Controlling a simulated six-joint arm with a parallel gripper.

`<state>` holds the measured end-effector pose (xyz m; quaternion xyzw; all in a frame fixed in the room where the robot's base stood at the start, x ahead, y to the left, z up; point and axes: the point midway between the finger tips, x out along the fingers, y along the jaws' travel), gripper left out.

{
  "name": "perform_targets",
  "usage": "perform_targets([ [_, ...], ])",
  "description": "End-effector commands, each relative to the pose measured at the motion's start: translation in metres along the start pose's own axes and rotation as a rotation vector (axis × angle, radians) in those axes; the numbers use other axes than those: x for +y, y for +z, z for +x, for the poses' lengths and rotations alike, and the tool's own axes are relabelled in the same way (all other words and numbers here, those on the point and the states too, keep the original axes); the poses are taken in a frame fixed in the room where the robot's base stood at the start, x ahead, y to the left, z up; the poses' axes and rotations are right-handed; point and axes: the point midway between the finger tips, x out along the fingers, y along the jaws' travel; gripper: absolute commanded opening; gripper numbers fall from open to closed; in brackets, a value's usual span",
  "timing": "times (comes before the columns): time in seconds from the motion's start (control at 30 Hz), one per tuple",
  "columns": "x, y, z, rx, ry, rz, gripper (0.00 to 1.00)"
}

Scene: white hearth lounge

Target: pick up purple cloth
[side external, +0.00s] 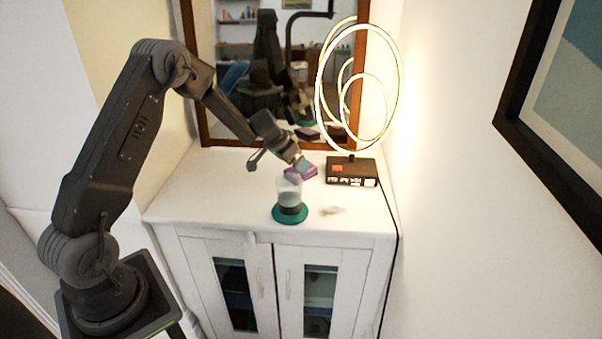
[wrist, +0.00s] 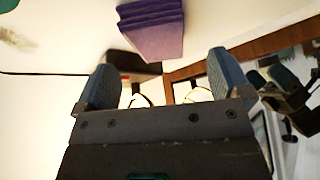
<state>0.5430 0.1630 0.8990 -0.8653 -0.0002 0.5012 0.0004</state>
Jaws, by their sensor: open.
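The purple cloth (side external: 310,173) is a small folded stack on the white cabinet top, behind a clear cup. In the wrist view the cloth (wrist: 152,30) shows its layered folds at the upper middle, beyond my fingertips. My gripper (side external: 299,161) is low over the cloth in the side view and partly covers it; whether it touches cannot be told there. In the wrist view my gripper (wrist: 161,59) has its two blue-grey fingers wide apart, with nothing between them. The cloth lies ahead of the gap, not gripped.
The clear cup (side external: 288,192) with dark contents stands on a teal coaster (side external: 290,219), just in front of the cloth. A ring lamp's dark base (side external: 350,172) is close on the right. A small pale object (side external: 332,210) lies nearby. A framed mirror (side external: 240,60) stands behind. The cabinet's left top is clear.

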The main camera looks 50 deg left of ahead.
Motion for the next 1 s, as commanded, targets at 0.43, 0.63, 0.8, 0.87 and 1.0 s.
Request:
perform_targets([
  [0.43, 0.004, -0.005, 0.05, 0.0, 0.0, 0.0, 0.96],
  [0.63, 0.004, -0.005, 0.05, 0.0, 0.0, 0.0, 0.96],
  [0.8, 0.003, -0.005, 0.05, 0.0, 0.0, -0.001, 0.81],
  [0.87, 0.003, -0.005, 0.05, 0.0, 0.0, -0.001, 0.76],
  [1.0, 0.003, -0.005, 0.05, -0.001, 0.0, -0.001, 0.62],
])
